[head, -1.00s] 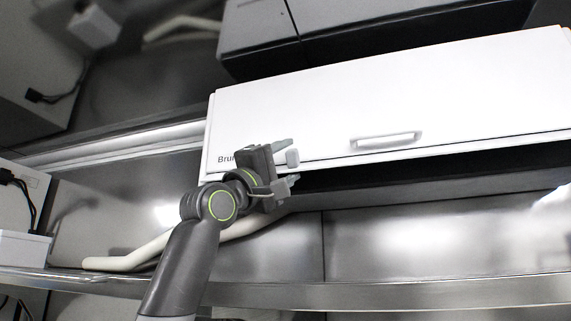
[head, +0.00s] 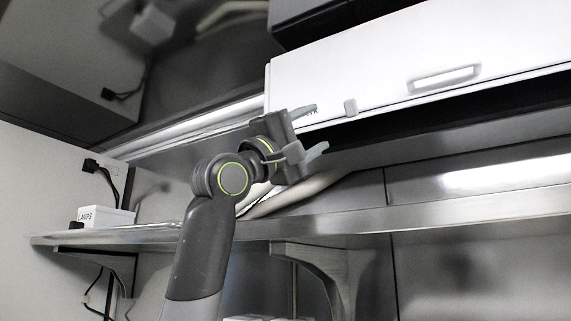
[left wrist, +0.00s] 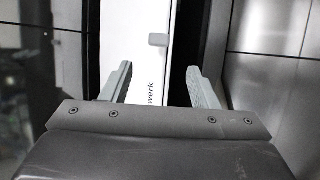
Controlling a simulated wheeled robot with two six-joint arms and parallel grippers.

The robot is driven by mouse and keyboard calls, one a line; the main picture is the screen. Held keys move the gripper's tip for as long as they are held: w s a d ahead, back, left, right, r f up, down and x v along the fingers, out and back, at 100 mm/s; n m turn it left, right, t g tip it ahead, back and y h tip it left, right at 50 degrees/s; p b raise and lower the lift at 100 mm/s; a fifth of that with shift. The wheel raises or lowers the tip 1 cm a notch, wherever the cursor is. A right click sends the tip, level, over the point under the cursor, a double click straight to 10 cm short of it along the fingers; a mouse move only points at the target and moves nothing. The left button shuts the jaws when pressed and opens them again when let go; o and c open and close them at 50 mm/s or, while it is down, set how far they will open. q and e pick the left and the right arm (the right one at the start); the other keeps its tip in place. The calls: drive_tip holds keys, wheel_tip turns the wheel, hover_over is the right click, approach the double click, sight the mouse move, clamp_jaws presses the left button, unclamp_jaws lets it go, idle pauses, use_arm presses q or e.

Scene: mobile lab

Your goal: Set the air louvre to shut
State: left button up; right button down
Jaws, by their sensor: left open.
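A long white wall unit (head: 375,65) with dark lettering at its lower left corner fills the upper right of the head view. A small grey tab (head: 350,107) sticks out at its lower edge; it also shows in the left wrist view (left wrist: 158,40). I take it for the louvre's tab, but the louvre's setting cannot be told. My left gripper (head: 319,128) is open and empty, left of the tab and apart from it. In the left wrist view the open fingers (left wrist: 160,68) point towards the tab, which lies beyond their tips. My right gripper is not in view.
A dark gap (head: 450,118) runs under the unit. A steel shelf (head: 440,218) runs below, with a pale hose (head: 295,195) above it. A white box marked LAMPS (head: 105,216) stands at left.

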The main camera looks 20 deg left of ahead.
use_arm(q)
drive_tip(key=b+v, duration=0.3)
drive_tip(key=v, duration=0.3)
drive_tip(key=shift+s, duration=0.15)
drive_tip(key=shift+f, duration=0.1)
